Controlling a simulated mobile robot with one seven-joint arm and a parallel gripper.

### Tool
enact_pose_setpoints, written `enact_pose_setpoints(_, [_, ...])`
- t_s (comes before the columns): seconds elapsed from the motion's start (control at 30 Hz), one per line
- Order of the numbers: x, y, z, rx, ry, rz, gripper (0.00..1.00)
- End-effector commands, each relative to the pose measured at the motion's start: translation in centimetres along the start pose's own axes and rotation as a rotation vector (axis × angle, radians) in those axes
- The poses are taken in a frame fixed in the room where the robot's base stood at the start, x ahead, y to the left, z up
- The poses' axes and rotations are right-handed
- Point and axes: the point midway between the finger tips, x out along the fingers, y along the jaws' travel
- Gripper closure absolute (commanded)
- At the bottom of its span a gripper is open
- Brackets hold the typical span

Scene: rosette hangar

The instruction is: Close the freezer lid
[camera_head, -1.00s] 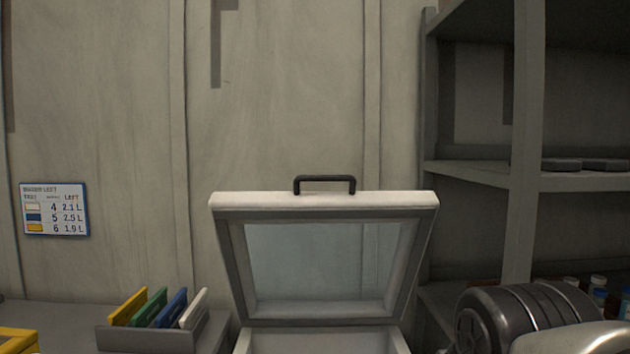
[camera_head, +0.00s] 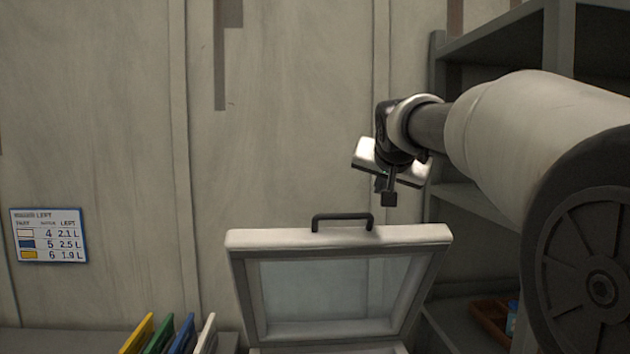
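The freezer lid (camera_head: 338,237) stands raised and open, a pale frame around a glassy pane. Its dark handle (camera_head: 342,217) sits on the top edge. Only a strip of the freezer body shows below it at the bottom edge of the picture. My gripper (camera_head: 388,197) is above and to the right of the handle, in front of the wall, apart from the lid as far as I can see. Its fingers point down and are small and partly overlapped, so I cannot tell whether they are open or shut.
Grey shelving (camera_head: 470,200) stands on the right, partly hidden by my arm. A brown tray (camera_head: 490,318) is on a low shelf. Coloured upright panels (camera_head: 160,335) stand at lower left. A chart (camera_head: 49,236) hangs on the left wall.

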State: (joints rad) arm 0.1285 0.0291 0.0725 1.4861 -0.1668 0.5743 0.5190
Motion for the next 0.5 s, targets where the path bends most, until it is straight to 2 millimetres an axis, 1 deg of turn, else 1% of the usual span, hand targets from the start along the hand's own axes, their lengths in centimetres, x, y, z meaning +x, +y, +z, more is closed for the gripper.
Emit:
enact_pose_setpoints(0.03, [1.2, 0.0, 0.0, 0.0, -0.002, 0.001, 1.0])
enact_pose_setpoints(0.23, [5.0, 0.0, 0.1, -0.001, -0.002, 0.0, 1.0])
enact_pose_setpoints(0.33, [4.3, 0.0, 1.7, -0.002, 0.0, -0.002, 1.0])
enact_pose_setpoints(0.5, [3.6, 0.0, 3.3, -0.001, 0.0, -0.001, 1.0])
